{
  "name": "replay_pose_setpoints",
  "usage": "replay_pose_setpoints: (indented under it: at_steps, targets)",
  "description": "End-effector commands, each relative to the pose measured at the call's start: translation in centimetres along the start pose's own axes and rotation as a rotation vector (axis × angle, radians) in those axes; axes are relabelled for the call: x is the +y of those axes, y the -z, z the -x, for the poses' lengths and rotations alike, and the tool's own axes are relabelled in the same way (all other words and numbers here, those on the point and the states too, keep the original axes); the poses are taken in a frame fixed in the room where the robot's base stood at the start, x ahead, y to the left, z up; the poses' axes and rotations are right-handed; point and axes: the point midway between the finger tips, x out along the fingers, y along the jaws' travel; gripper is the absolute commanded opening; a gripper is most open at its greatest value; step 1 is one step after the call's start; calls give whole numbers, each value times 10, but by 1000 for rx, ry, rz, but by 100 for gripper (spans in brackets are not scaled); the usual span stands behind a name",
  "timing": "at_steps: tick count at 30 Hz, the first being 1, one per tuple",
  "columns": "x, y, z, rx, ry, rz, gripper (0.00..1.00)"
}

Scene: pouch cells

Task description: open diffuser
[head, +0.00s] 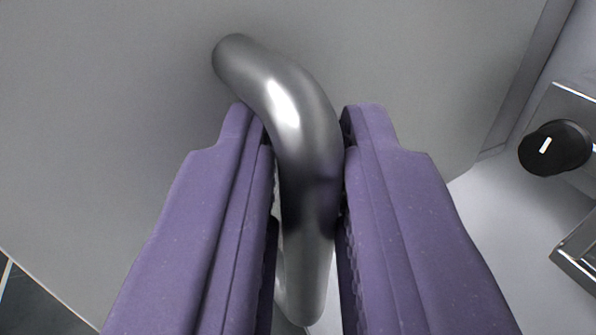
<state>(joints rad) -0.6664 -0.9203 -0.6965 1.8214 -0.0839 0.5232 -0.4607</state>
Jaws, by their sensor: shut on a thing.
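A curved, shiny metal handle (285,105) stands out from a flat grey panel (120,110), which looks like the diffuser door. My gripper (305,120) has two purple fingers, one on each side of the handle. The fingers are shut on the handle's straight part, with its upper bend showing beyond the fingertips. The handle's lower end runs down between the fingers and is partly hidden by them.
A black knob (555,147) with a white mark sits on a metal plate at the right. A light surface (510,225) shows beyond the panel's edge. A metal-edged piece (577,255) is at the lower right. A dark floor area (35,305) shows at the lower left.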

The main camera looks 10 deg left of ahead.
Motion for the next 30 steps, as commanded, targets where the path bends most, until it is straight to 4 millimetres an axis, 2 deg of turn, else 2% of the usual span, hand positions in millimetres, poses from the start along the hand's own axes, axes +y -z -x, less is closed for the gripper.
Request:
replay_pose_setpoints:
  at_steps: [1, 14, 15, 16, 27, 30]
  targets:
    - [4, 7, 4, 21, -10, -4, 0]
    - [4, 8, 5, 20, -9, -2, 0]
    - [4, 8, 5, 20, -9, -2, 28]
    - [4, 8, 4, 20, -9, -2, 34]
    - [3, 8, 5, 21, -7, -2, 34]
    - [4, 9, 11, 22, -8, -3, 34]
